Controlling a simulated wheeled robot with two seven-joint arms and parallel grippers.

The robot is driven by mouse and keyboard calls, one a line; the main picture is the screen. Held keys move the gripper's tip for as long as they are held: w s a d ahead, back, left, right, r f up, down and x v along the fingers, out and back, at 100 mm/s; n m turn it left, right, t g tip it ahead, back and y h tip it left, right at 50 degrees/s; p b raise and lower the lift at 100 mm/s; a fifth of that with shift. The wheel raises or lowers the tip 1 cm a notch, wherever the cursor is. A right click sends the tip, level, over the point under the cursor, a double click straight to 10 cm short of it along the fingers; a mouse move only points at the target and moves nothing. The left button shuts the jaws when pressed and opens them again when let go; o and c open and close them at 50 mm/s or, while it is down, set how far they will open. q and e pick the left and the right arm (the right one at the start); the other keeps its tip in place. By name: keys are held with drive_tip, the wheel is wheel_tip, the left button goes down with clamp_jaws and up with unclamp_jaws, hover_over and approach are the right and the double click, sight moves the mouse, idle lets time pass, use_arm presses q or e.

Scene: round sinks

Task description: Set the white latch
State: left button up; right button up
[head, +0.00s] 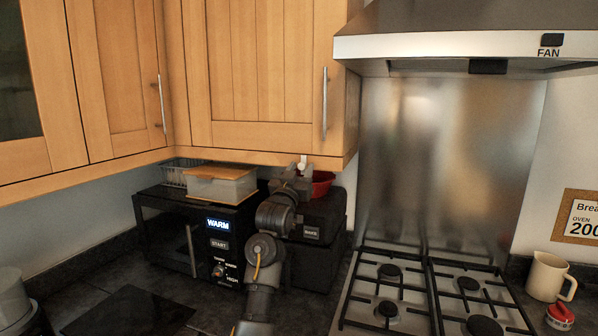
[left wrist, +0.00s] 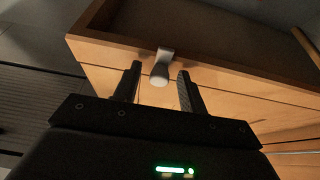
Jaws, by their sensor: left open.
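The white latch (head: 302,162) is a small piece at the bottom edge of the wooden wall cabinet, near its right corner. In the left wrist view the latch (left wrist: 161,68) hangs from the cabinet's lower edge and looks light grey with a rounded end. My left gripper (head: 296,174) is raised just below it. In the left wrist view the left gripper (left wrist: 159,78) is open, with one finger on each side of the latch and gaps showing between. Whether the latch is set cannot be told. My right gripper is not in view.
The wooden cabinet (head: 262,70) overhangs a black microwave (head: 190,235), a clear container (head: 222,184), a blue basket (head: 176,172) and a red bowl (head: 322,183). A gas hob (head: 400,300) and extractor hood (head: 450,45) are at right.

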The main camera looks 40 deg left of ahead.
use_arm(q)
drive_tip(key=shift+s, duration=0.1)
drive_tip(key=shift+s+d+f, duration=0.15)
drive_tip(key=shift+s+f, duration=0.05)
drive_tip(key=b+v, duration=0.4)
drive_tip(key=v, duration=0.6)
drive_tip(key=shift+s, duration=0.1)
